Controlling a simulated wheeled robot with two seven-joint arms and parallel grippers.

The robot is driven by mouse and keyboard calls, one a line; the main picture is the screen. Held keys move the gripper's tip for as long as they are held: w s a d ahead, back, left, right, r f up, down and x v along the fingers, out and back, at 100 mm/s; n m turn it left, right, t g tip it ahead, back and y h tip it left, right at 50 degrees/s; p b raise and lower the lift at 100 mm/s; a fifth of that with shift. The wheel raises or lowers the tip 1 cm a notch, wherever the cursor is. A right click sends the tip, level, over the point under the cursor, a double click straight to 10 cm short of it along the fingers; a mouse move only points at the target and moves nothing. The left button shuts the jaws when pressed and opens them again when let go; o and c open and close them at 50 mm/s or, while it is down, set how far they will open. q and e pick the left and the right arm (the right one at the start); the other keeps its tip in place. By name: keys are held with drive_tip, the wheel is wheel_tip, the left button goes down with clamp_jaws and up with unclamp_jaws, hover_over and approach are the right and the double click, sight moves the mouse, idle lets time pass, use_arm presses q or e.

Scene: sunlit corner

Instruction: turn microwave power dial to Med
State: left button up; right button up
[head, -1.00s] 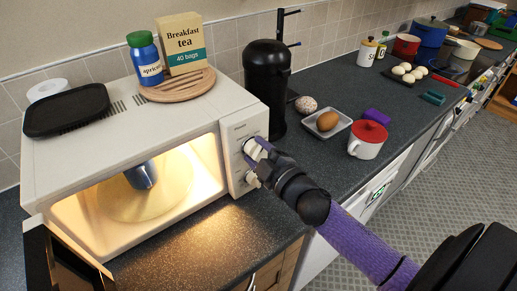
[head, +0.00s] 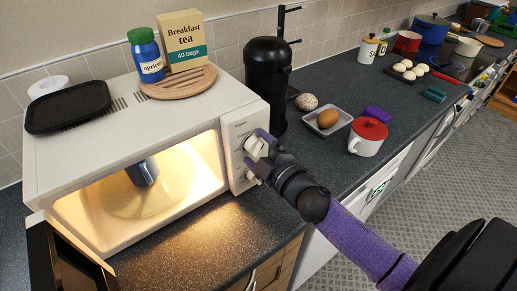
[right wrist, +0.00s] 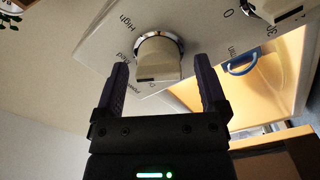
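The white microwave (head: 150,95) stands on the counter with its door open and its inside lit. Its power dial (head: 255,146) is the upper knob on the front panel. In the right wrist view the power dial (right wrist: 158,58) is a pale knob with a metal ring, with "High" and a partly covered "Med" printed around it. My right gripper (head: 257,152) is open at this dial. In the wrist view the dark fingers (right wrist: 163,80) stand either side of the knob, with gaps showing. The knob's exact setting is unclear. My left gripper is out of view.
A second dial (right wrist: 278,10) lies close by on the panel. A blue mug (head: 143,172) stands inside the microwave. A jar (head: 146,55), tea box (head: 186,40) and board (head: 178,83) are on top. A red-lidded cup (head: 367,137) and egg dish (head: 327,122) stand right of the gripper.

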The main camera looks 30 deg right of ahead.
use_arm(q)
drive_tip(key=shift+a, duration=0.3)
use_arm(e)
drive_tip(key=s, duration=1)
drive_tip(key=shift+d, duration=0.45)
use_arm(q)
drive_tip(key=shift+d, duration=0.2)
